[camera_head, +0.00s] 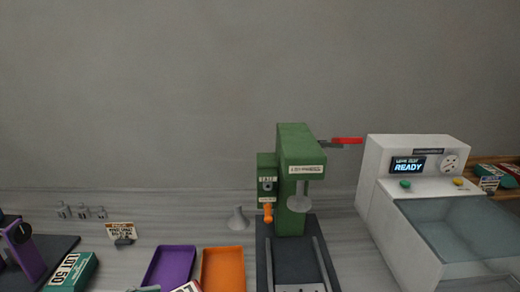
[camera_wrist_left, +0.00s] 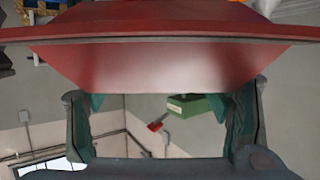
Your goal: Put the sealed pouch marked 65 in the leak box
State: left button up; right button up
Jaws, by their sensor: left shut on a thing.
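The leak box (camera_head: 385,215) is a white machine at the right of the head view, with a lit screen reading READY and a clear, glassy cover over its front. My left gripper (camera_wrist_left: 165,92) is shut on a red pouch (camera_wrist_left: 150,65), which spans the upper part of the left wrist view. Its number cannot be read there. My right gripper is in neither view.
A green press (camera_head: 297,155) with a red lever stands mid-bench, between the trays and the leak box. A purple tray (camera_head: 170,265) and an orange tray (camera_head: 222,268) lie left of it.

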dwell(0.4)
pick_arm(q)
jog(key=shift+n+t, duration=0.3)
jog(key=shift+t, duration=0.2)
jog(key=w+r, duration=0.1)
jog(key=r, duration=0.1)
jog(key=w+r+p, duration=0.1)
jog(key=r, duration=0.1)
jog(key=w+r, duration=0.2)
jog(key=shift+a+r, duration=0.2)
jog(key=shift+r, duration=0.1)
jog(key=w+a+r+n+t+y+p, duration=0.2)
jog(key=w+a+r+n+y, duration=0.1)
jog(key=w+a, duration=0.45)
jog(key=w+a+r+n+t+y+p, duration=0.1)
jog(key=w+a+r+n+t+y, duration=0.15)
jog(key=w+a, duration=0.5)
jog(key=w+a+f+n+y, duration=0.5)
jog(key=a+f+y, duration=0.1)
jog(key=a+f, duration=0.25)
jog(key=shift+t, duration=0.25)
jog(key=f+b, duration=0.1)
jog(key=f, duration=0.5)
jog(key=f+b, duration=0.2)
jog(key=f, duration=0.5)
jog(key=d+f+b, duration=0.1)
jog(key=f+b, duration=0.1)
jog(key=f, duration=0.5)
jog(key=shift+s+f, duration=0.1)
jog(key=shift+s, duration=0.05)
